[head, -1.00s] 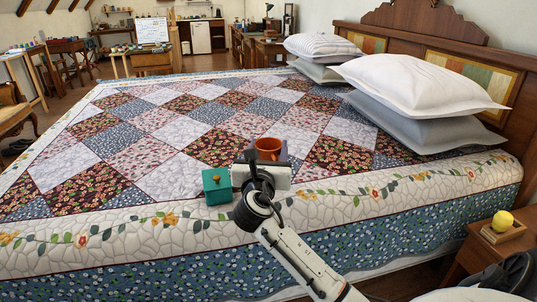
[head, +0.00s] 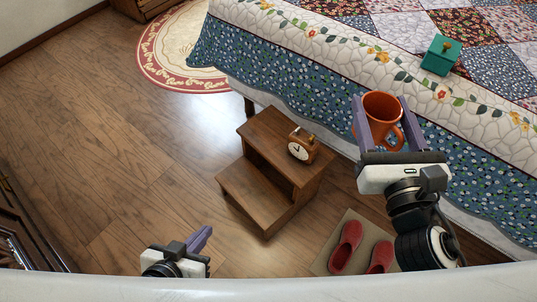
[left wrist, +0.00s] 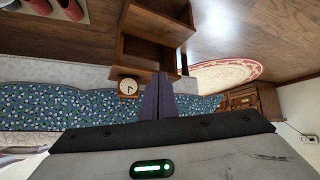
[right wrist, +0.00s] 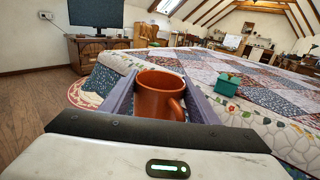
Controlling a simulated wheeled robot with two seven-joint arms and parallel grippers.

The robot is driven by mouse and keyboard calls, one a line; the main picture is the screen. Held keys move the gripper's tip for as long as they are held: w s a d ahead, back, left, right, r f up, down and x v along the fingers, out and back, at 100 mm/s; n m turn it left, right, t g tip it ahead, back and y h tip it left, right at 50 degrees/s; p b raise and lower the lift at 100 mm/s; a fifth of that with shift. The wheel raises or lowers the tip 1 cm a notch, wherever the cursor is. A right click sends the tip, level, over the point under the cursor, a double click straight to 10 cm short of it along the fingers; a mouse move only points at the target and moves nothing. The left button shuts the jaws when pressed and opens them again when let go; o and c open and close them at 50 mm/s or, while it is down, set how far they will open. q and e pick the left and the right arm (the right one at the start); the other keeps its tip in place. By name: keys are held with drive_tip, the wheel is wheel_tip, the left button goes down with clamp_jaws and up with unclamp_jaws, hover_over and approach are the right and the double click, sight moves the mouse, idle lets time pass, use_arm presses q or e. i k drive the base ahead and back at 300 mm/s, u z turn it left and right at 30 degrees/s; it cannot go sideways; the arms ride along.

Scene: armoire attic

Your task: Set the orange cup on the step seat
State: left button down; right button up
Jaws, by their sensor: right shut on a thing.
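The orange cup (head: 381,112) is upright between the purple fingers of my right gripper (head: 384,108). It also fills the space between the fingers in the right wrist view (right wrist: 158,94). The cup is up beside the bed's edge, right of the wooden step seat (head: 243,187), which has two levels. A small wooden clock (head: 303,146) stands on the upper level, toward its right side. My left gripper (head: 201,237) is low at the front, left of and nearer than the step seat. In the left wrist view its fingers (left wrist: 158,95) are together and empty.
The quilted bed (head: 300,70) runs along the right behind the step seat, with a teal box (head: 441,54) on it. Red shoes (head: 346,247) lie on a mat right of the step seat. Open wooden floor (head: 120,160) lies to the left.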

sight(265, 136)
drive_tip(key=u, duration=0.3)
drive_tip(key=k, duration=0.75)
drive_tip(key=u, duration=1.2)
drive_tip(key=i, duration=0.85)
drive_tip(key=z, duration=0.55)
drive_tip(key=i, duration=0.6)
drive_tip(key=z, duration=0.6)
